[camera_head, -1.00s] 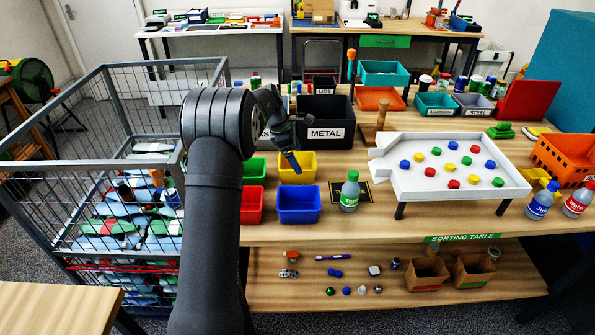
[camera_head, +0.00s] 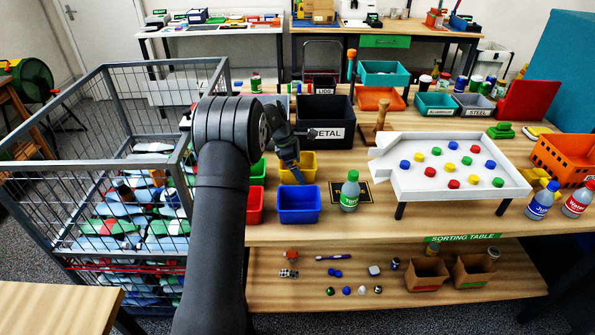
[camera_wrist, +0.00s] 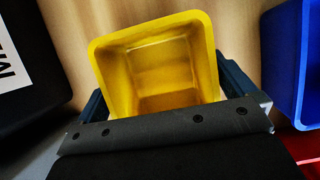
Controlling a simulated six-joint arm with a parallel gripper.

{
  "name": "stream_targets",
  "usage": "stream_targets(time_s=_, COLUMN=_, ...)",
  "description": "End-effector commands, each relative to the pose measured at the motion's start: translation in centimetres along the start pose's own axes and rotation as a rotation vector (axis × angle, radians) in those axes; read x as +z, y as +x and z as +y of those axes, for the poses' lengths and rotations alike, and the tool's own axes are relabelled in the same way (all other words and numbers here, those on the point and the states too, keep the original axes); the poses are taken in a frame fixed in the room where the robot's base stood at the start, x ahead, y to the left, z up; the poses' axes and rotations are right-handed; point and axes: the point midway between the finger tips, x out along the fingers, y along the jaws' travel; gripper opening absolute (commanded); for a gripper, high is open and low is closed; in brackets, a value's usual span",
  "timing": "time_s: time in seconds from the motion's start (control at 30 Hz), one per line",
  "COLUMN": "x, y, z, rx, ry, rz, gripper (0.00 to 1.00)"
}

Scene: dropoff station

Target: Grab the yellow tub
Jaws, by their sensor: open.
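The yellow tub (camera_head: 309,165) stands on the sorting table, behind the blue tub and in front of the black METAL bin. It looks empty in the wrist view (camera_wrist: 152,62), where its open top faces my camera. My gripper (camera_head: 292,175) is over the tub in the head view and covers part of it. In the wrist view my gripper (camera_wrist: 165,100) is open, with one finger at each side of the tub's lower part. I cannot tell whether the fingers touch its walls.
The blue tub (camera_head: 298,204) stands in front, the green tub (camera_head: 257,172) and red tub (camera_head: 254,205) to the left. The METAL bin (camera_head: 327,121) is close behind. A green-capped bottle (camera_head: 350,190) and a white tray (camera_head: 440,178) of coloured discs stand to the right.

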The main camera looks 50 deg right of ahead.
Motion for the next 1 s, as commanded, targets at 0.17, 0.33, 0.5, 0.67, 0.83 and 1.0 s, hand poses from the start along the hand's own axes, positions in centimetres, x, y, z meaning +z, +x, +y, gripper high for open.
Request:
stream_targets(time_s=0.17, x=-0.1, y=0.2, z=0.0, rx=0.0, ry=0.0, rz=0.0, gripper=1.0)
stream_targets(time_s=0.33, x=-0.1, y=0.2, z=0.0, rx=0.0, ry=0.0, rz=0.0, gripper=1.0)
stream_targets(time_s=0.5, x=-0.1, y=0.2, z=0.0, rx=0.0, ry=0.0, rz=0.0, gripper=0.72)
stream_targets(time_s=0.67, x=-0.1, y=0.1, z=0.0, rx=0.0, ry=0.0, rz=0.0, gripper=0.63)
stream_targets(time_s=0.83, x=0.0, y=-0.1, z=0.0, rx=0.001, ry=0.0, rz=0.0, gripper=0.63)
stream_targets(time_s=1.0, x=0.9, y=-2.2, z=0.1, rx=0.003, ry=0.002, rz=0.0, gripper=0.63)
